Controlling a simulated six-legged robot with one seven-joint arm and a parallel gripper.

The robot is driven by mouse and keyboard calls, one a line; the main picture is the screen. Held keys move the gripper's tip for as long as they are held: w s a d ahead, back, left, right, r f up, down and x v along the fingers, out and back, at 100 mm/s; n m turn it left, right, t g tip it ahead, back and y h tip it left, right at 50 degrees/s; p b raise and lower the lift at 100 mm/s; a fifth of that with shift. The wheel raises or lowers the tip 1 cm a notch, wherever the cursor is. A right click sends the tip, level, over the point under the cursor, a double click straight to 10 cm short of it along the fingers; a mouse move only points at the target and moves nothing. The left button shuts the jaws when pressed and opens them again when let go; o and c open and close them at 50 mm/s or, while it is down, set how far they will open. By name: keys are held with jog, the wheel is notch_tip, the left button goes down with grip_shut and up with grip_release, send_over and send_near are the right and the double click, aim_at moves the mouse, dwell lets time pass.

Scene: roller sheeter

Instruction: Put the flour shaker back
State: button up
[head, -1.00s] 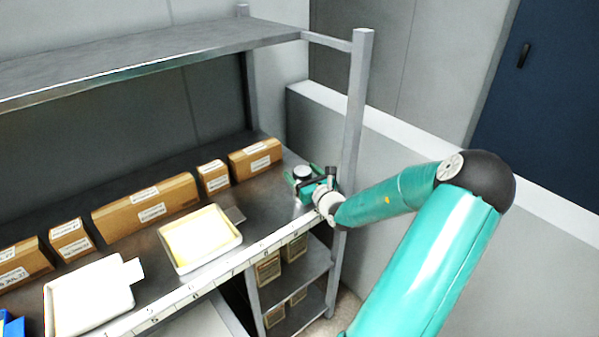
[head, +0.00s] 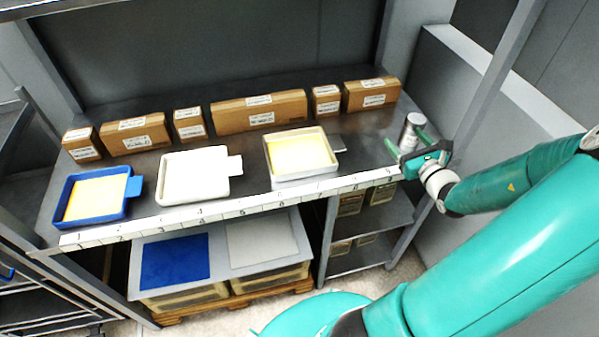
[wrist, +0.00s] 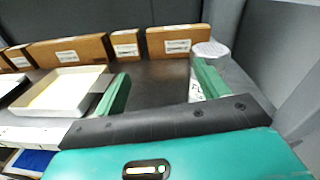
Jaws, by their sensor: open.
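The flour shaker (head: 411,127) is a silver cylinder standing upright at the right end of the steel shelf, beside the corner post. My gripper (head: 405,140) is open, low over the shelf just in front of it. In the wrist view the shaker's round pale top (wrist: 209,49) shows beyond the right green finger, which hides much of its body. The gap between the fingers (wrist: 160,80) is empty apart from bare shelf. I cannot tell whether the right finger touches the shaker.
Several labelled brown boxes (head: 258,111) line the back. A cream tray (head: 325,161), a white tray (head: 194,179) and a blue tray (head: 126,194) stand along the front. A numbered strip (head: 220,207) runs along the shelf edge. Bare shelf lies between the cream tray and the shaker.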

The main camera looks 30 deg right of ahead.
jog(key=w+a+r+n+g+y, duration=0.2)
jog(key=a+n+g+y, duration=0.25)
jog(key=a+n, duration=0.7)
jog(key=w+a+r+n+g+y, duration=0.1)
jog(key=w+a+n+g+y, duration=0.4)
jog(key=a, duration=1.1)
jog(key=s+a+r+n+g+h, duration=0.3)
jog(key=s+a+r+n+g, duration=0.1)
jog(key=s+a+n, duration=0.7)
jog(key=s+r+n+t+h, duration=0.2)
jog(key=s+r+n+h, duration=0.1)
jog(key=r+n, duration=0.4)
jog(key=shift+s+r+n, duration=0.15)
jog(key=shift+s+n, duration=0.3)
jog(key=shift+n, duration=0.6)
